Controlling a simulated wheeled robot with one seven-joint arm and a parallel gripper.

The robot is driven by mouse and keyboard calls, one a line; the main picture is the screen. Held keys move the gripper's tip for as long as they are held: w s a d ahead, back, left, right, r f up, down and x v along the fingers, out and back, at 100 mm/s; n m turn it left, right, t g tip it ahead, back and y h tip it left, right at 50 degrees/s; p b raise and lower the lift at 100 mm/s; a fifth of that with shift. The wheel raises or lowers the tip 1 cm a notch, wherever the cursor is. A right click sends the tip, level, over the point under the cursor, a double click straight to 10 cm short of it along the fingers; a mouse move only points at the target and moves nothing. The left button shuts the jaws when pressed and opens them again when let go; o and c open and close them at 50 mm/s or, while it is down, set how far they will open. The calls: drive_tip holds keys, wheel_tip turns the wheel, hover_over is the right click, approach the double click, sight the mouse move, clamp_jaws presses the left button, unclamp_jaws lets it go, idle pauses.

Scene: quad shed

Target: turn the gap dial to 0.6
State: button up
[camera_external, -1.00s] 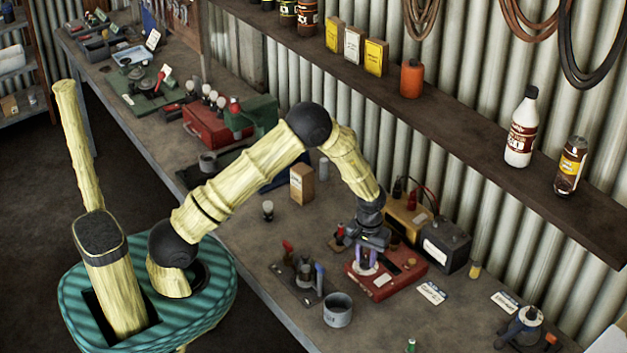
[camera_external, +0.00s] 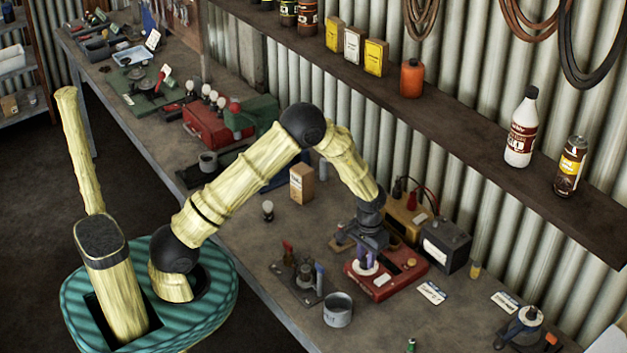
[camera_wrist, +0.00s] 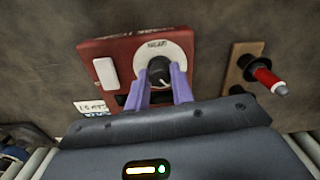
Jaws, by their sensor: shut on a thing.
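The gap dial (camera_wrist: 160,70) is a dark knob with a pale pointer line, set in a round white scale plate (camera_wrist: 177,52) on a red box (camera_wrist: 98,52). My gripper (camera_wrist: 163,82) points down at it with its purple fingers on either side of the knob, shut on it. The red box (camera_external: 383,286) lies on the bench in the external view, with my gripper (camera_external: 366,260) over its left part. The wrist and fingers hide most of the dial there. The scale figures are too small to read, so I cannot tell the setting.
A grey tin cup (camera_external: 338,310) and a small stand of tools (camera_external: 303,280) are on the bench left of the box. A yellow unit (camera_external: 407,217) and a dark battery-like box (camera_external: 446,245) stand behind it. A red-handled tool on a wooden block (camera_wrist: 240,68) is close beside the box.

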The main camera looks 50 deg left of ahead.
sight(366, 258)
drive_tip(key=shift+m+b, duration=0.4)
drive_tip(key=shift+m, duration=1.5)
drive_tip(key=o, duration=1)
wheel_tip(366, 258, up, 17)
drive_tip(key=b, duration=0.3)
drive_tip(key=shift+r, duration=0.2)
